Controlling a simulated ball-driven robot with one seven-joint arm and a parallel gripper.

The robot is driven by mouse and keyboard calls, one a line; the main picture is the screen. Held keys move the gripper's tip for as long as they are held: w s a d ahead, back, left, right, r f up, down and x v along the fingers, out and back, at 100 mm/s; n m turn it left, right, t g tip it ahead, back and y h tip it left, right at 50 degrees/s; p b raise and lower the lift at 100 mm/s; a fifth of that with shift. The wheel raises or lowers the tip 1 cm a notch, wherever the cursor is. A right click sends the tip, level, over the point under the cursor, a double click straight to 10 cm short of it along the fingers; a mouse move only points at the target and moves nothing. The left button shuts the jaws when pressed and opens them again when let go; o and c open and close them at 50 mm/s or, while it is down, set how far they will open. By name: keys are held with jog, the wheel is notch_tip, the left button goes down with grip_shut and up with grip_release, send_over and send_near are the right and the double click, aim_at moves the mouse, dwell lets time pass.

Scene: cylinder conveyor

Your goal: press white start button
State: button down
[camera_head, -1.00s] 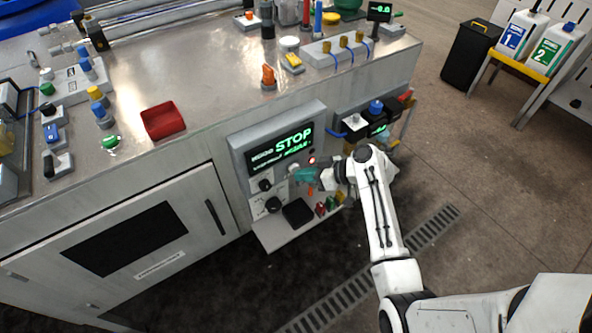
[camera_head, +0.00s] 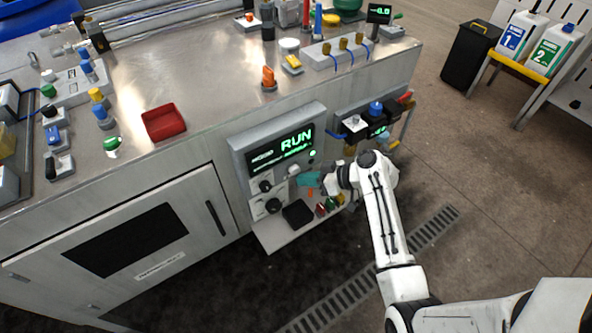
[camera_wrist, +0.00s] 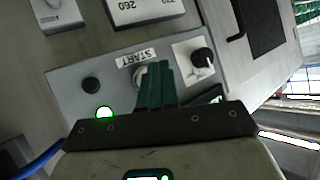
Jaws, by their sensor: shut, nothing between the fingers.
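The white start button (camera_head: 294,169) is on the grey control panel (camera_head: 237,150) on the machine's front. In the wrist view, the button (camera_wrist: 138,80) lies below the START label (camera_wrist: 137,58) and is partly hidden by my fingers. My gripper (camera_head: 299,180) has teal fingers, shut and empty, close in front of the panel beside the button. In the wrist view, the shut fingers of my gripper (camera_wrist: 154,68) overlap the button's right side. I cannot tell whether they touch it. The display (camera_head: 280,150) reads RUN in green, and a green lamp (camera_wrist: 104,113) is lit.
Black knobs (camera_head: 273,205) sit lower on the panel, above a small ledge with a black pad (camera_head: 298,213). A red tray (camera_head: 163,121) is on the counter.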

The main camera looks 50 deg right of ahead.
jog(key=shift+s, duration=0.15)
jog(key=shift+s+a+p, duration=0.25)
jog(key=shift+s, duration=0.5)
jog(key=shift+s+a+p, duration=0.2)
jog(key=shift+s, duration=0.6)
jog(key=shift+s+a+p, duration=0.25)
jog(key=shift+s, duration=0.5)
jog(key=s+a+f+g, duration=0.2)
jog(key=s+a+g, duration=0.4)
jog(key=s+a, duration=0.15)
jog(key=s+a+r+m+g+h, duration=0.1)
jog(key=s+a+r+g+h, duration=0.1)
jog(key=s, duration=0.3)
jog(key=s+a+r+m+g+h, duration=0.1)
jog(key=s+a+r+g+h, duration=0.1)
jog(key=s+a, duration=0.2)
jog(key=shift+s+r+h, duration=0.3)
jog(key=shift+s+h, duration=0.1)
jog(key=shift+s, duration=0.3)
